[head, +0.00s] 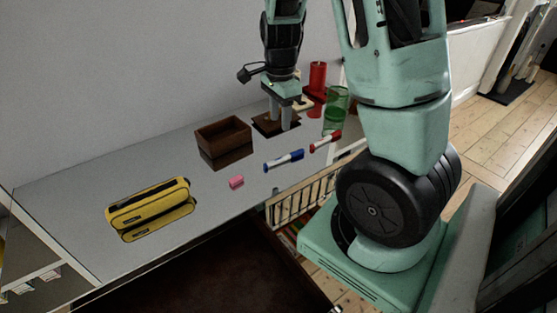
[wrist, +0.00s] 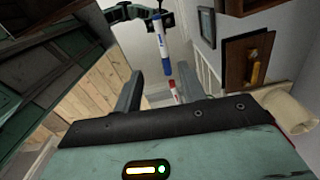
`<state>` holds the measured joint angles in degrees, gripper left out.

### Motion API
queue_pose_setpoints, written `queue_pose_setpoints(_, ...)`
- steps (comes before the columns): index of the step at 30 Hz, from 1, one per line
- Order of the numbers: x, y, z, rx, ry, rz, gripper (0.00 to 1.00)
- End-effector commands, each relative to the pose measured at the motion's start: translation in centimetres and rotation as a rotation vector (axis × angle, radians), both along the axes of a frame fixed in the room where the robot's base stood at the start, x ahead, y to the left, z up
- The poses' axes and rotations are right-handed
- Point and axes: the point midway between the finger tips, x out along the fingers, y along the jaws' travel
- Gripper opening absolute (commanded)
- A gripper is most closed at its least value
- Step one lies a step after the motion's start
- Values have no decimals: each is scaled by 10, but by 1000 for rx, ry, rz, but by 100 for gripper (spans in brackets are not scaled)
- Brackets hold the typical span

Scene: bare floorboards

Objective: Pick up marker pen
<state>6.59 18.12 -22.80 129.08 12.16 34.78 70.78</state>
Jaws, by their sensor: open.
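Two marker pens lie on the glossy grey desk in the head view. The blue and white marker (head: 284,159) lies nearer the front edge, and the red and white marker (head: 325,142) lies to its right. My gripper (head: 280,124) points down, open and empty, behind the blue marker and apart from both pens. In the wrist view the blue marker (wrist: 158,46) shows beyond the space between the two fingers of my gripper (wrist: 158,80). The red marker (wrist: 174,90) shows partly there, close to the right finger.
A brown open box (head: 222,136) stands left of my gripper, with a pink eraser (head: 237,182) in front. A yellow case (head: 148,204) lies farther left. A green glass (head: 336,108) and a red candle (head: 317,78) stand right.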

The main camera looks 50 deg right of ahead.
Motion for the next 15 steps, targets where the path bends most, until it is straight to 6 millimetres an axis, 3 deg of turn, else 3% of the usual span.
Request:
queue_pose_setpoints(1,-1,0,-14,1,5,-2,41)
queue_pose_setpoints(7,-1,0,-55,2,5,0,41)
queue_pose_setpoints(15,0,0,-80,0,1,2,41)
